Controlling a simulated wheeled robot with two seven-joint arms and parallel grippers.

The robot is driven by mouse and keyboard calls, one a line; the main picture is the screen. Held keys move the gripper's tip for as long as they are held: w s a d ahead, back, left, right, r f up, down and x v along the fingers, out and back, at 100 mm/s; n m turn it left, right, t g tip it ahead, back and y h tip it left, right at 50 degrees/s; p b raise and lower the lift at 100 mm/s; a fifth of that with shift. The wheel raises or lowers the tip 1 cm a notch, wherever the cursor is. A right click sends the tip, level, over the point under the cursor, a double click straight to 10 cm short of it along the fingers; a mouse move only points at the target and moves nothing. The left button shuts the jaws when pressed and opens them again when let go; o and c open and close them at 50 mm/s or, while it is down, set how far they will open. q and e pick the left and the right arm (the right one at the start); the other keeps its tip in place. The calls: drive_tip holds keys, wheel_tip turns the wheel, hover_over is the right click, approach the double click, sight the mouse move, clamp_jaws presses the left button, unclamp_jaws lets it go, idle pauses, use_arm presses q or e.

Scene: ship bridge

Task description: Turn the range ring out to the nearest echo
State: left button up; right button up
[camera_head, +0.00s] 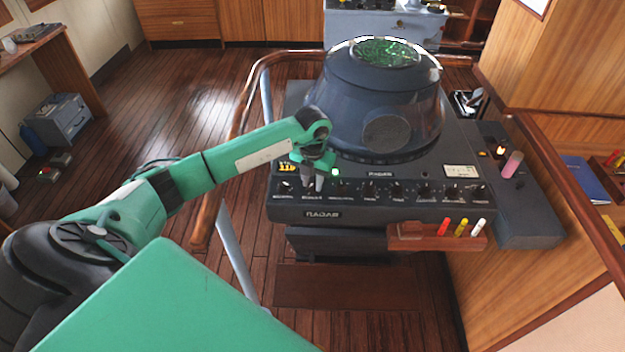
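The radar console (345,211) stands at the centre right, with a dark viewing hood on top. Green echoes show on the radar screen (386,52) through the hood's opening; the range ring and single echoes are too small to make out. A row of several dark knobs (397,189) runs along the front panel. My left gripper (314,184) points down at the second knob from the left, its fingertips at the knob and mostly covering it. I cannot tell whether the fingers are closed on it. My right gripper is not in view.
A small rack (437,237) with red, yellow and white markers hangs on the console's front. A wooden handrail (236,130) curves around the console's left side. A pink cylinder (512,164) stands on the right side unit. Floor at the left is open.

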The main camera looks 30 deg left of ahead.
use_arm(q)
drive_tip(key=shift+f+m+b, duration=0.15)
drive_tip(key=shift+m+b, duration=0.35)
drive_tip(key=shift+b, duration=0.45)
drive_tip(key=m+b, duration=1.1)
drive_tip(key=b, duration=0.2)
drive_tip(key=m+b, duration=0.2)
drive_tip(key=m, duration=0.1)
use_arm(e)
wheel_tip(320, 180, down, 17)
use_arm(q)
drive_tip(key=shift+m+b, duration=0.65)
drive_tip(key=shift+m, duration=0.25)
drive_tip(key=shift+r+m+b, duration=0.2)
drive_tip(key=shift+m+b, duration=0.7)
drive_tip(key=shift+m, duration=0.5)
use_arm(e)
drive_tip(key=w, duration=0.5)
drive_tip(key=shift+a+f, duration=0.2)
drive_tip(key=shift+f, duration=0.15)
use_arm(q)
drive_tip(key=o, duration=1)
